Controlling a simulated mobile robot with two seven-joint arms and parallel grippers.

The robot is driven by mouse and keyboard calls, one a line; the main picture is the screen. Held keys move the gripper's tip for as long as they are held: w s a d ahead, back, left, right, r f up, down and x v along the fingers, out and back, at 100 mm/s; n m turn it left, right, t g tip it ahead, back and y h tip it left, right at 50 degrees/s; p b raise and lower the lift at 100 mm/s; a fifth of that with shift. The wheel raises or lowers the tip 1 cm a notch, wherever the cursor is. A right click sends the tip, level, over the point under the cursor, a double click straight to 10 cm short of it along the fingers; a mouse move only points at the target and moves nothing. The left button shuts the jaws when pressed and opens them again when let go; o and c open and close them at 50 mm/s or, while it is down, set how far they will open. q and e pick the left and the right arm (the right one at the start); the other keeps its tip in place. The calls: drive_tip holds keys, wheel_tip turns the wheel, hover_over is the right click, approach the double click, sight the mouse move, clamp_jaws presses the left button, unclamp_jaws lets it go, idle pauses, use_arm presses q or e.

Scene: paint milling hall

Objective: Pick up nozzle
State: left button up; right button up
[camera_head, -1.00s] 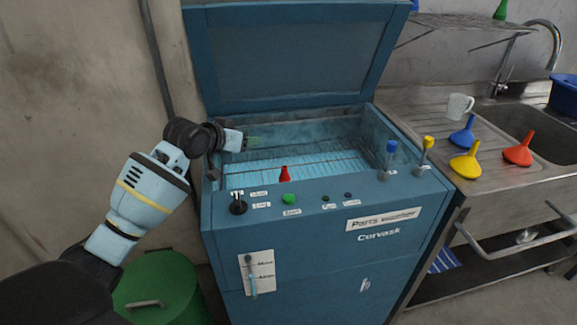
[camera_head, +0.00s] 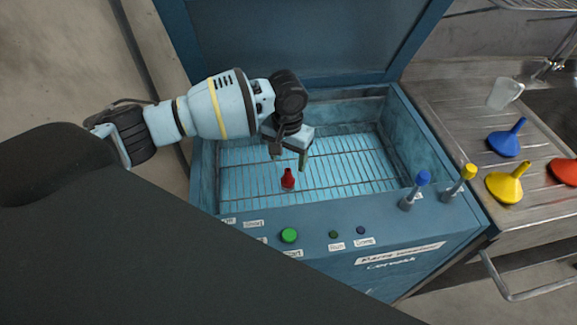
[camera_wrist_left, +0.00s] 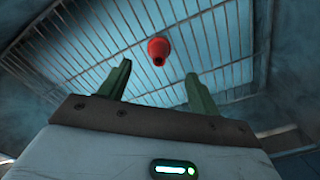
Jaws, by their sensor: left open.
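The red nozzle (camera_head: 288,179) stands on the wire rack (camera_head: 340,172) inside the blue parts washer, near its front wall. My left gripper (camera_head: 290,164) is inside the washer, open and empty, with its green fingers pointing down close to the nozzle. In the left wrist view, the red nozzle (camera_wrist_left: 158,51) lies beyond the tips of the two open fingers (camera_wrist_left: 158,75), roughly midway between them and apart from both. My right gripper is not in view.
The washer's lid (camera_head: 300,40) is open at the back. Blue (camera_head: 420,182) and yellow (camera_head: 464,176) knobbed fittings stand on its front right rim.

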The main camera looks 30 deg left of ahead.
sight(288, 170)
use_arm(q)
drive_tip(key=shift+s, duration=0.2)
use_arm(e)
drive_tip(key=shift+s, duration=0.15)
use_arm(q)
drive_tip(key=shift+s+f, duration=0.1)
drive_tip(key=shift+f, duration=0.15)
drive_tip(key=shift+d+f+b, duration=0.1)
drive_tip(key=shift+f+b, duration=0.3)
drive_tip(key=shift+f, duration=3.25)
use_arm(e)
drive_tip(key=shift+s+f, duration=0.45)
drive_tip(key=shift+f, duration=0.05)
use_arm(q)
drive_tip(key=shift+c, duration=0.3)
drive_tip(key=c, duration=1)
drive_tip(key=shift+r, duration=0.1)
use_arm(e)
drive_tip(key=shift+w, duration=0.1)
